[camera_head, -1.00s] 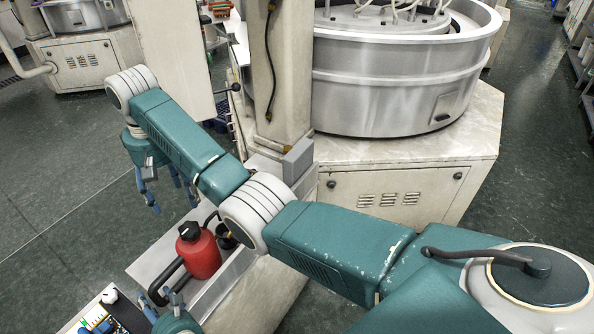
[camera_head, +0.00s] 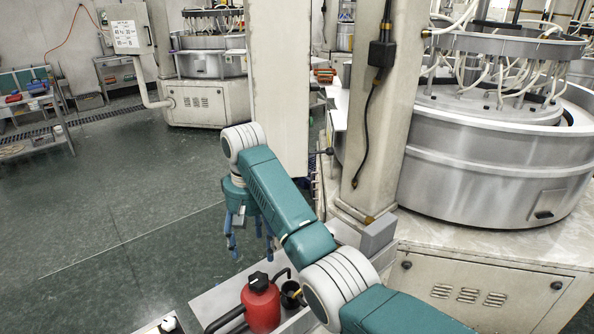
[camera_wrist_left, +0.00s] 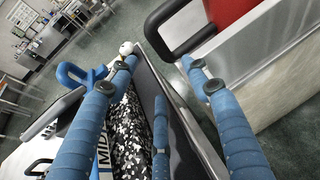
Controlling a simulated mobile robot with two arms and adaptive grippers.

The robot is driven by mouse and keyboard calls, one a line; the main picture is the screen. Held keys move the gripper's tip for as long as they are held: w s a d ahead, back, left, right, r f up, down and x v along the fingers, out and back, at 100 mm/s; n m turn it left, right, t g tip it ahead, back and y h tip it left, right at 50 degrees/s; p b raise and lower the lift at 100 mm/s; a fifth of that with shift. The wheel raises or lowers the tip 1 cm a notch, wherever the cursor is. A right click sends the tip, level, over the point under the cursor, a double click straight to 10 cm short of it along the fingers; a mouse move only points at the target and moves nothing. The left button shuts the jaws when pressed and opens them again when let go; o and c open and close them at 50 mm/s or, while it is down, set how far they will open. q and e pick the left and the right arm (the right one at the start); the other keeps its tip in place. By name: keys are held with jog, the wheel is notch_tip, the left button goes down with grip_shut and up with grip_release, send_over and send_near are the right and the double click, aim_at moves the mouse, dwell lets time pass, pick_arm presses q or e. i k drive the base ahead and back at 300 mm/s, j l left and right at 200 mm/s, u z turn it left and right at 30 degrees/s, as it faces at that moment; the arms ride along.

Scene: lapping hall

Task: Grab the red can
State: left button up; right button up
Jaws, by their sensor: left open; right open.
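The red can (camera_head: 261,303) has a black cap and a black handle on its left side. It stands upright in a grey metal tray (camera_head: 210,300) at the bottom of the head view. In the left wrist view, part of its red body (camera_wrist_left: 228,10) and its black handle (camera_wrist_left: 158,25) show at the top. My left gripper (camera_wrist_left: 160,62) is open and empty, with the handle just beyond its blue fingers and apart from them. The head view does not show it. My right gripper (camera_head: 250,238) is open and empty, behind and above the can.
A small dark cup (camera_head: 291,294) stands right of the can. A grey column (camera_head: 375,120) and a large round lapping machine (camera_head: 490,170) stand behind on the right. Below my left fingers is a black-and-white speckled item (camera_wrist_left: 125,125). The floor at left is open.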

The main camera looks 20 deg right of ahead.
aim_at(262, 313)
jog(key=k+l, duration=0.15)
jog(key=k, duration=0.35)
jog(key=k+l, duration=0.15)
jog(key=k, duration=0.35)
